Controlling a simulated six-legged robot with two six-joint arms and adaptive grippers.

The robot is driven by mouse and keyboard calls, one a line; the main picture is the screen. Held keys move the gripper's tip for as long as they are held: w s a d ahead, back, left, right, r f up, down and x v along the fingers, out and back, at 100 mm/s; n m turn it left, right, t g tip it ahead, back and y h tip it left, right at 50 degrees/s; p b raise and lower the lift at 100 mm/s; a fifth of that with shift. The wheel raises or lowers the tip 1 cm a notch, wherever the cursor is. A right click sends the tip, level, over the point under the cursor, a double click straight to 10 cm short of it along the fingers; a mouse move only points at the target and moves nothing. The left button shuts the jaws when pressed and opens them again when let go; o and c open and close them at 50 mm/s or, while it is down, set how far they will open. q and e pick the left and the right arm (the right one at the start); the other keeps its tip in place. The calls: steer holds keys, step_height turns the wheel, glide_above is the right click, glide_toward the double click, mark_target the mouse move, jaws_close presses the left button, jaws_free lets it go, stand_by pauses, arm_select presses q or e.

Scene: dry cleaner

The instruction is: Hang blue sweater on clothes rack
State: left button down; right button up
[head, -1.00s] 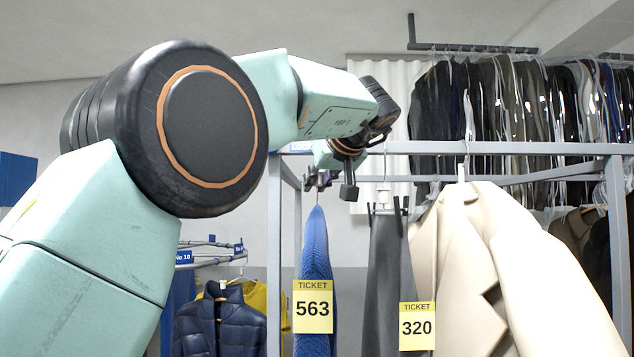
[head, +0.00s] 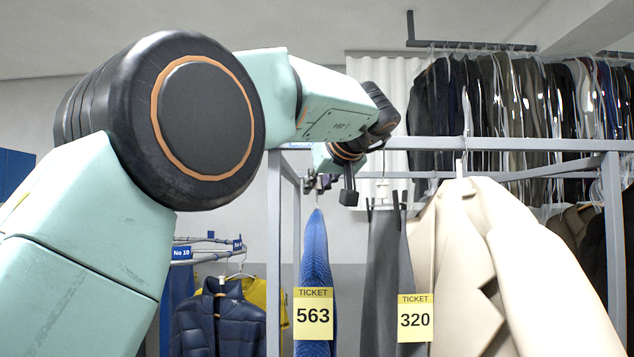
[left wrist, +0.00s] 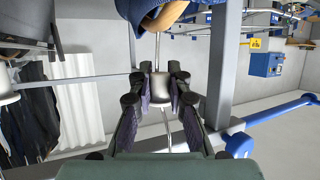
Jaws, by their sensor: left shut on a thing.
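The blue sweater (head: 316,250) hangs upright in the head view with yellow ticket 563 on its front. My left gripper (head: 321,183) is above it, shut on its hanger's neck. The sweater is just right of this post. I cannot tell whether the hook touches a bar. My right gripper is not in view.
Dark grey trousers (head: 383,250) with ticket 320 and a cream coat (head: 470,265) hang right of the sweater. A navy puffer jacket (head: 218,318) hangs at the lower left. Many bagged garments (head: 500,120) hang behind. A narrow gap separates sweater and trousers.

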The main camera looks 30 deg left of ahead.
arm_select(q)
steer(key=shift+w+f, duration=0.35)
steer(key=shift+f, duration=0.45)
steer(key=shift+s+r, duration=0.1)
steer(key=shift+s, duration=0.1)
steer(key=shift+w, duration=0.2)
steer(key=shift+s, duration=0.2)
steer(key=shift+w+f, duration=0.1)
steer(key=shift+f, duration=0.15)
steer(key=c, duration=1.2)
jaws_free()
steer(key=shift+f, duration=0.15)
